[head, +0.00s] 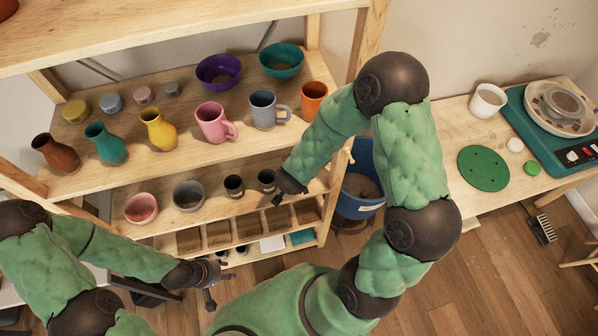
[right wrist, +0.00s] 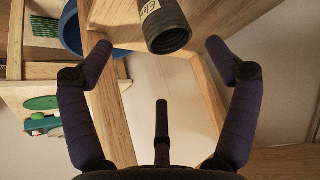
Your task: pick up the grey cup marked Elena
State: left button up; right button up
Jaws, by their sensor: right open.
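A dark grey cup (right wrist: 168,30) shows at the top of the right wrist view, cut off by the picture edge. My right gripper (head: 290,188) is just right of the nearer cup. In the right wrist view its fingers (right wrist: 158,46) are spread, with nothing between them. My left gripper (head: 211,283) is low in front of the shelves, open and empty.
Mugs, including a blue-grey one (head: 263,110), vases and bowls fill the shelf above. A pink bowl (head: 141,208) and a grey bowl (head: 188,195) stand left of the cups. A wooden upright (head: 338,190) and blue bucket (head: 362,180) are right of my right gripper.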

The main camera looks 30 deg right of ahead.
jog(key=shift+w+r+b+x, duration=0.15)
jog(key=shift+b+x, duration=0.2)
jog(key=shift+x, duration=1.05)
jog(key=shift+w+b+x, duration=0.15)
jog(key=shift+b+x, duration=0.15)
jog(key=shift+x, duration=1.05)
jog(key=shift+w+r+b+x, duration=0.15)
jog(key=shift+b+x, duration=0.2)
jog(key=shift+x, duration=1.05)
jog(key=c, duration=1.7)
